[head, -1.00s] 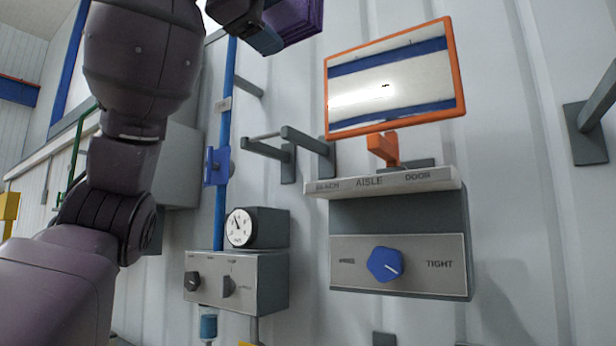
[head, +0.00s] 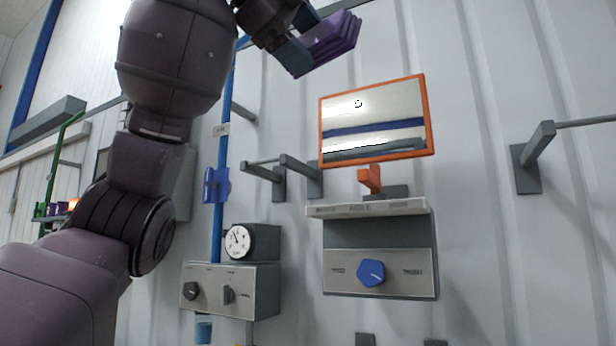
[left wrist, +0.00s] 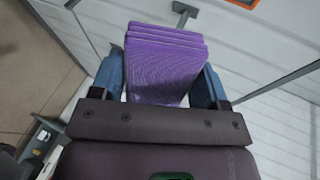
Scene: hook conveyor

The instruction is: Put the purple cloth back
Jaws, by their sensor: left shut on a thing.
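The purple cloth (head: 328,42) is folded in several layers and is held up high near the top of the head view, in front of the white wall. My left gripper (head: 300,52) is shut on it, and the arm comes in from the left. In the left wrist view the cloth (left wrist: 165,62) sits between the two blue fingers of the left gripper (left wrist: 162,88). The cloth appears clear of the wall and rails. My right gripper is in neither view.
An orange-framed mirror (head: 375,118) stands above a box with a blue knob (head: 371,273). Grey rail brackets (head: 295,167) stick out left of it, and another bracket (head: 535,150) is at right. A blue pipe (head: 219,150), gauge (head: 239,242) and control box (head: 231,291) are at lower left.

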